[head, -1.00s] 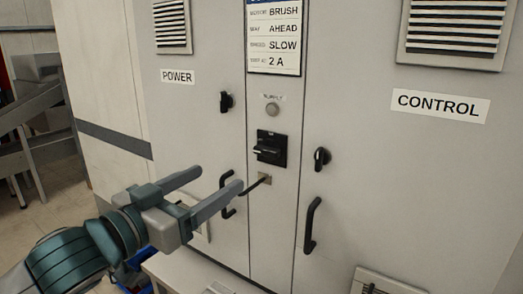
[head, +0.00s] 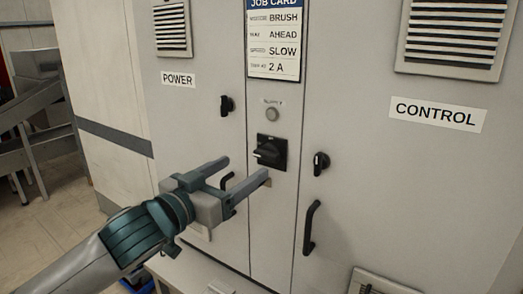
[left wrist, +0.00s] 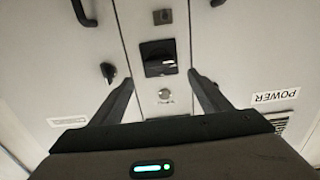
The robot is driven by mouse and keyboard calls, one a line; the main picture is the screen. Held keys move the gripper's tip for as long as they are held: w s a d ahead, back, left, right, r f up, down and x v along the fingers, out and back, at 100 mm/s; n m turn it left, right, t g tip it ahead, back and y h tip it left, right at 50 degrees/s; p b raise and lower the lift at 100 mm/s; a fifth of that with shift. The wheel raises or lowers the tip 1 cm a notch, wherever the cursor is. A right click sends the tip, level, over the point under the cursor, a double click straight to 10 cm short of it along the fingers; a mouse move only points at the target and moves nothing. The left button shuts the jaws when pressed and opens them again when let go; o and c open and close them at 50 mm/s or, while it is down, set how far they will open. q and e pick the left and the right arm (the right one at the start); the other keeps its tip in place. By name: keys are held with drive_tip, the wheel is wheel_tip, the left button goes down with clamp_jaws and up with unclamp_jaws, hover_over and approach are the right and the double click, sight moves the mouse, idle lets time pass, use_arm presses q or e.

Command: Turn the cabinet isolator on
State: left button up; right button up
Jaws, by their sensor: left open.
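The cabinet isolator (head: 271,153) is a black square plate with a black rotary handle on the narrow middle panel. It also shows in the left wrist view (left wrist: 158,57), where its handle lies roughly crosswise. My left gripper (head: 245,168) is open and empty, below and left of the isolator in the head view, apart from it. In the left wrist view its two fingertips (left wrist: 160,80) stand to either side of the isolator's lower picture edge. The supply lamp (head: 272,115) above the isolator looks grey. My right gripper is not in view.
Black door latches (head: 226,105) (head: 321,163) flank the middle panel. Upright door handles (head: 311,227) (head: 227,190) sit lower; the left one is partly behind my gripper. A job card (head: 273,40) hangs above. A small metal plate (left wrist: 162,16) below the isolator is mostly hidden in the head view.

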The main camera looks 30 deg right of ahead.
sight(264, 154)
use_arm(q)
drive_tip(key=p+x, duration=0.2)
drive_tip(key=x, duration=0.7)
drive_tip(key=shift+d+p, duration=0.1)
drive_tip(key=shift+p, duration=0.3)
drive_tip(key=c, duration=1.1)
